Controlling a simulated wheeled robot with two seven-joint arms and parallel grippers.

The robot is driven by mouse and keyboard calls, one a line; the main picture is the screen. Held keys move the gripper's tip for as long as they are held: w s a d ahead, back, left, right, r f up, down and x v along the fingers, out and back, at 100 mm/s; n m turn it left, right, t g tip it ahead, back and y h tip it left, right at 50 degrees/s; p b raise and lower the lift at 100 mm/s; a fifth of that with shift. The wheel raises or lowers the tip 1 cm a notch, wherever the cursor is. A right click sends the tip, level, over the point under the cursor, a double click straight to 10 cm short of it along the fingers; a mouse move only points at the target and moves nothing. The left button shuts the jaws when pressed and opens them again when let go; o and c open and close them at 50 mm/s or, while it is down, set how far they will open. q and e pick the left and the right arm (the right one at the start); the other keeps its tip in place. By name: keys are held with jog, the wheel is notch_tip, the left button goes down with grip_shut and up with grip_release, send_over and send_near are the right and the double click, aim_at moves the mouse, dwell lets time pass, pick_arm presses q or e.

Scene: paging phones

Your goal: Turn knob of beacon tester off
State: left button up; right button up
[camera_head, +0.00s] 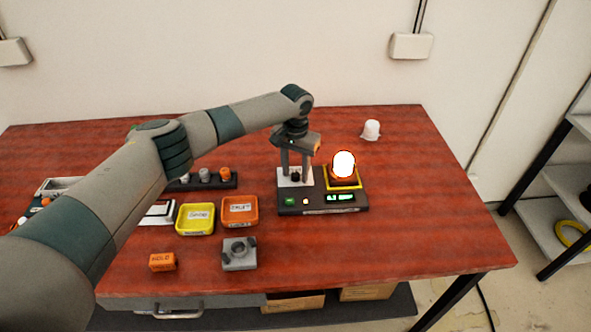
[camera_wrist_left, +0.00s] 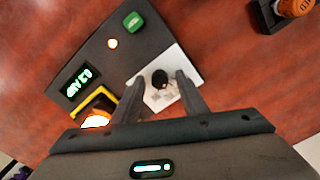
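The beacon tester (camera_head: 322,208) is a dark box on the red-brown table, with a green button, a small lit light and a glowing green display. Its black knob (camera_head: 295,178) sits on a white plate at the back left of the box; it also shows in the left wrist view (camera_wrist_left: 159,78). A glowing white beacon (camera_head: 344,163) with an orange base stands in a yellow-edged seat at the back right. My left gripper (camera_head: 296,171) points down over the plate. Its fingers are open, one on each side of the knob, with gaps visible in the wrist view.
A yellow tray (camera_head: 196,230), an orange tray (camera_head: 240,223), a grey fixture (camera_head: 239,264) and an orange HOLD block (camera_head: 162,262) lie left of the tester. A white beacon (camera_head: 371,130) stands behind it. The table's right side is clear.

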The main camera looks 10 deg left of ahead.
pick_arm(q)
grip_shut()
jog(key=shift+r, duration=0.1)
jog(key=n+p, duration=0.2)
jog(key=p, duration=0.1)
jog(key=shift+r+n, duration=0.15)
jog(key=shift+n, duration=0.15)
jog(key=shift+n+p, duration=1)
jog(key=shift+p, duration=0.15)
jog(key=shift+n+p, duration=0.6)
jog(key=shift+n, duration=0.1)
jog(key=shift+f, duration=0.2)
jog(key=shift+w, duration=0.1)
grip_release()
